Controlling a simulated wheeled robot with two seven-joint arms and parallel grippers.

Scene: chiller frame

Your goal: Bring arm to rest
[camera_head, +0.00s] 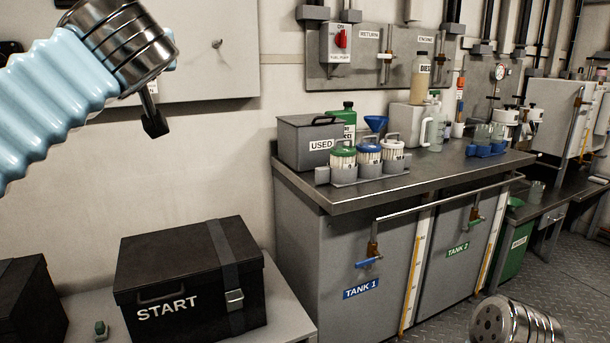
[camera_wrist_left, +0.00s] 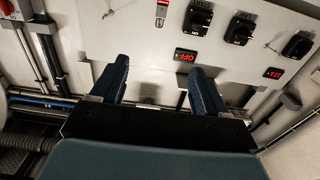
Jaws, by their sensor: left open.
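My left arm with its pale blue ribbed sleeve comes in at the upper left of the head view, raised in front of the wall. A dark finger of my left gripper (camera_head: 153,122) shows below the metal wrist; the rest is hidden. In the left wrist view the two dark blue fingers of the left gripper (camera_wrist_left: 160,74) stand apart with nothing between them. They point at a wall panel (camera_wrist_left: 225,60) with black switches and red displays. A metal cylindrical part, seemingly of my right arm, shows at the bottom right of the head view; no right fingers are visible.
A grey cabinet (camera_head: 345,250) marked TANK 1 and TANK 2 carries a USED box (camera_head: 305,145), lidded jars (camera_head: 368,158) and bottles. A black START case (camera_head: 190,280) stands on a low bench (camera_head: 288,310) at lower left. Open floor (camera_head: 570,275) shows at the right.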

